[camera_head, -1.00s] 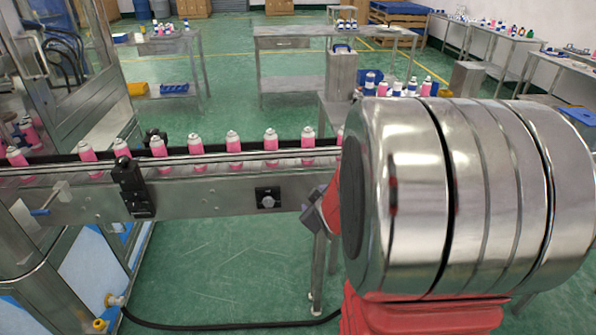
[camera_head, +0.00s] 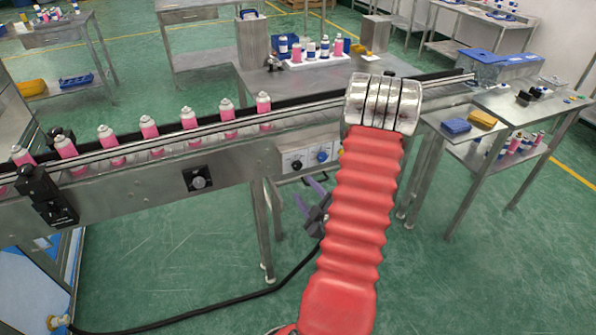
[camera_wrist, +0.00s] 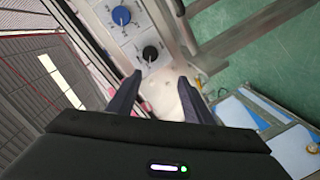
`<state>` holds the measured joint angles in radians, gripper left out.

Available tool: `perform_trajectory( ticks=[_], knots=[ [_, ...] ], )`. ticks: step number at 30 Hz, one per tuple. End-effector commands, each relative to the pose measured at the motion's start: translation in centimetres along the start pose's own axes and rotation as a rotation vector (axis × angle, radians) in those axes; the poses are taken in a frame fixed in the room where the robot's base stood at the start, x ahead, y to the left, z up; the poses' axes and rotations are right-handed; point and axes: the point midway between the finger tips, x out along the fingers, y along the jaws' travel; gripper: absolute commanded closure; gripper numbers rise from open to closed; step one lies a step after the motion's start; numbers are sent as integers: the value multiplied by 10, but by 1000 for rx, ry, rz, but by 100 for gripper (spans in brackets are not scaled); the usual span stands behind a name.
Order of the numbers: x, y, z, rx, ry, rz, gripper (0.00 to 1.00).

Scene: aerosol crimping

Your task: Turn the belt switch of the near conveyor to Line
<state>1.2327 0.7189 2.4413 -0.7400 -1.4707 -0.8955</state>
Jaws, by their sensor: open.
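The near conveyor (camera_head: 130,193) runs across the head view with a row of pink cans on its belt. A white panel (camera_head: 308,162) on its side carries a black knob (camera_head: 297,164) and a blue knob (camera_head: 321,156). The wrist view shows the blue knob (camera_wrist: 121,15) and the black knob (camera_wrist: 150,53) closer; their lettering is too small to read. A separate black plate with a grey knob (camera_head: 198,181) sits further left. My gripper (camera_head: 313,205) is open and empty, below the panel in the head view. In the wrist view its fingertips (camera_wrist: 158,78) point towards the black knob, apart from it.
A conveyor leg (camera_head: 263,230) stands left of my gripper. A black cable (camera_head: 200,316) lies on the floor. A side table (camera_head: 465,150) with blue and yellow items stands to the right. The floor in front of the conveyor is mostly clear.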

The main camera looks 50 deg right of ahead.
Motion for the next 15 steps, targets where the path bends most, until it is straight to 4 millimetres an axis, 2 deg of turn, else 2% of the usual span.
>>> perform_trajectory(
  ticks=[1, 6, 15],
  knots=[
    [-8, -1, 10, 9, 4, 25, 54],
    [-26, 3, 23, 13, 30, 97, 54],
    [-30, 5, 24, 13, 38, 119, 54]
  ],
)
